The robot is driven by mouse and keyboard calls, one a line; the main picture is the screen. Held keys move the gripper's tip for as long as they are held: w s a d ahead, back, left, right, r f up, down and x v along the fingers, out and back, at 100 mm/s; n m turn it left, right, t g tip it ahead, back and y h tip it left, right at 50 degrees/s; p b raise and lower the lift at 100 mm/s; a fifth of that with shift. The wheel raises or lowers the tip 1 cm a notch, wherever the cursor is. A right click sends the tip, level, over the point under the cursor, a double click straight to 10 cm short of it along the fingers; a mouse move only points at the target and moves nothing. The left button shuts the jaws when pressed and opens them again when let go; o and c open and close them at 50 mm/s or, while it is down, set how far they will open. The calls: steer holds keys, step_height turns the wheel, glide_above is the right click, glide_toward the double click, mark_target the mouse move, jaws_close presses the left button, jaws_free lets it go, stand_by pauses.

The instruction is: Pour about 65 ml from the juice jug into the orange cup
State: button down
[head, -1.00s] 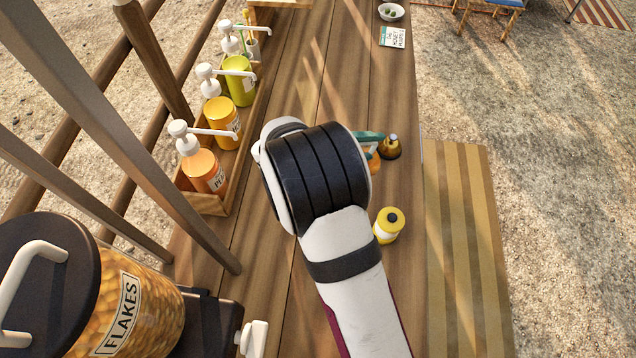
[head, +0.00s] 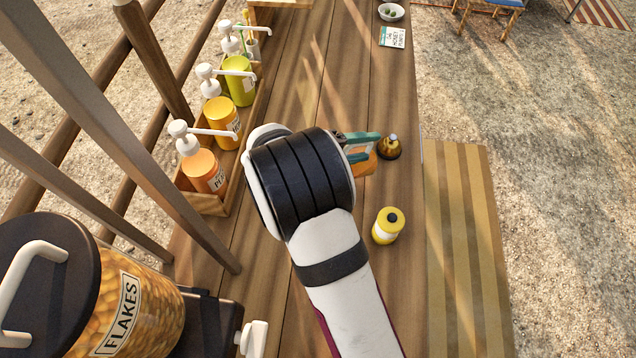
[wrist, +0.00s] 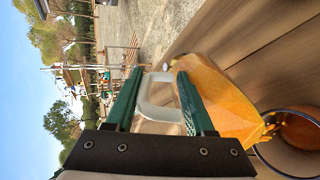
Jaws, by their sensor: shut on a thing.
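My gripper (head: 360,147), with green fingers, is shut on the white handle of the juice jug (head: 366,165). The wrist view shows the fingers around the handle and the jug's orange body (wrist: 220,98), which looks tilted with the wrist camera turned on its side. The jug's lower right end reaches a dark round rim, apparently of the orange cup (wrist: 300,130), with orange-brown inside. Small orange bits show at that end; I cannot tell whether juice is flowing. The cup's level is unclear.
A yellow bottle (head: 388,226) stands nearer, right of my arm. Several pump bottles stand in a wooden rack (head: 214,204) on the left. A flakes jar (head: 140,310) is at front left.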

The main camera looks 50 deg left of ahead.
mark_target(365, 152)
steer(key=shift+s+a+r+t, duration=0.1)
steer(key=shift+s+r+t, duration=0.35)
steer(key=shift+r+t, duration=0.2)
stand_by(0.9)
steer(key=shift+s+r+t, duration=0.1)
steer(key=shift+s+t, duration=0.15)
steer(key=w+f+g, duration=0.1)
steer(key=f+g, duration=0.1)
steer(key=shift+w+d+g, duration=0.2)
steer(key=shift+w+g, duration=0.2)
steer(key=shift+f, duration=0.2)
steer(key=f+g, duration=0.1)
steer(key=w+f+g, duration=0.1)
steer(key=shift+g+y, duration=0.3)
steer(key=w+g, duration=0.1)
steer(key=w+f+g, duration=0.1)
steer(key=g, duration=0.1)
steer(key=shift+d, duration=0.15)
steer(key=w+g, duration=0.1)
steer(key=w+f+g, duration=0.1)
steer(key=w+g+y, duration=0.1)
steer(key=shift+d+f+g, duration=0.3)
steer(key=shift+f, duration=0.05)
steer(key=shift+w+f+g, duration=0.1)
steer(key=shift+w+g, duration=0.15)
steer(key=shift+g, duration=0.15)
steer(key=shift+w+d+g, duration=0.1)
steer(key=shift+w+g, duration=0.2)
steer(key=shift+g, duration=0.5)
